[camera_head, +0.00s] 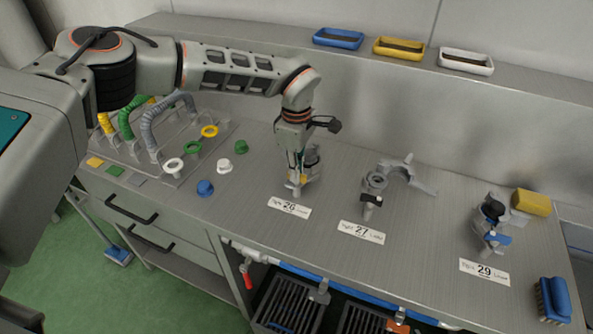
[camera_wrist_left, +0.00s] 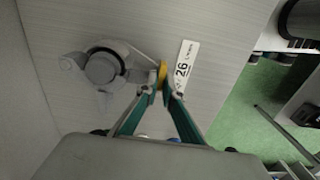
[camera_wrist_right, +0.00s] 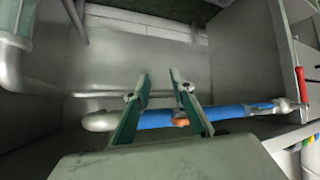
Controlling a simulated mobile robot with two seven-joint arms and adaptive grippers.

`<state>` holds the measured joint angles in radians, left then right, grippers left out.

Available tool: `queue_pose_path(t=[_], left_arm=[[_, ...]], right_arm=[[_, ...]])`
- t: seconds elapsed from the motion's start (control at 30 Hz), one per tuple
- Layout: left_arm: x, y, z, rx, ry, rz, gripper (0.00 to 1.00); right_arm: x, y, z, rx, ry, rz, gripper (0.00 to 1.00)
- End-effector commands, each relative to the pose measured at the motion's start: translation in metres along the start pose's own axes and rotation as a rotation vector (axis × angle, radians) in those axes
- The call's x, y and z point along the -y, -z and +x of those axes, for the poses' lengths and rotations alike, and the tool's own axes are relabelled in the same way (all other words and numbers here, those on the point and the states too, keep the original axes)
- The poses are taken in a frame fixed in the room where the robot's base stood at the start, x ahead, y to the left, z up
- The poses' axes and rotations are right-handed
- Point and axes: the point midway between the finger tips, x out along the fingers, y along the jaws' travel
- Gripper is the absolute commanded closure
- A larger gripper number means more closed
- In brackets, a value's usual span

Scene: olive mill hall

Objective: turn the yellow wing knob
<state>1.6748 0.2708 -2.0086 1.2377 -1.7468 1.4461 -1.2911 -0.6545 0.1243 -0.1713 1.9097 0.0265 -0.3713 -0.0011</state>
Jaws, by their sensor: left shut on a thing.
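The yellow wing knob (camera_wrist_left: 163,73) shows edge-on in the left wrist view, at the side of a grey fitting (camera_wrist_left: 103,67) with a dark collar. My left gripper (camera_wrist_left: 160,93) is shut on the knob. In the head view my left gripper (camera_head: 297,178) points down at the station behind the label 26 (camera_head: 289,208) and hides most of the knob and fitting. My right gripper (camera_wrist_right: 158,87) is open and empty in its own wrist view, away from the knob, over pipes below the bench; it is not in the head view.
Fittings stand behind the labels 27 (camera_head: 361,232) and 29 (camera_head: 484,272). A yellow sponge (camera_head: 531,203) and a blue brush (camera_head: 553,300) lie at the right. Loose white, green and blue caps lie left of my left gripper. A blue pipe (camera_wrist_right: 230,113) runs near my right gripper.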

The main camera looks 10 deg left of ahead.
Motion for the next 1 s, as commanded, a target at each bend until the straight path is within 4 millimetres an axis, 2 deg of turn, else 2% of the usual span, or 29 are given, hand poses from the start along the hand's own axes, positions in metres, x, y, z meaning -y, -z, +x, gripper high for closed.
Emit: queue_pose_path(t=[0.27, 0.37, 0.77, 0.87, 1.0], left_arm=[[-0.002, 0.000, -0.002, 0.000, -0.005, 0.003, 1.00], [-0.002, 0.000, -0.002, -0.001, -0.005, 0.003, 0.76], [-0.001, 0.000, -0.004, -0.001, -0.002, 0.001, 0.76], [-0.001, 0.000, -0.013, 0.000, -0.003, 0.001, 0.76], [-0.002, 0.001, -0.039, -0.001, -0.005, -0.001, 0.76]], right_arm=[[0.000, 0.000, 0.000, 0.001, 0.001, 0.000, 0.76], [0.001, 0.000, 0.000, 0.000, 0.001, 0.000, 0.76], [0.004, -0.001, 0.000, 0.003, 0.001, 0.009, 0.76], [0.003, 0.000, 0.000, 0.002, 0.001, 0.008, 0.76], [0.002, 0.000, 0.000, 0.001, 0.001, 0.006, 0.76]])
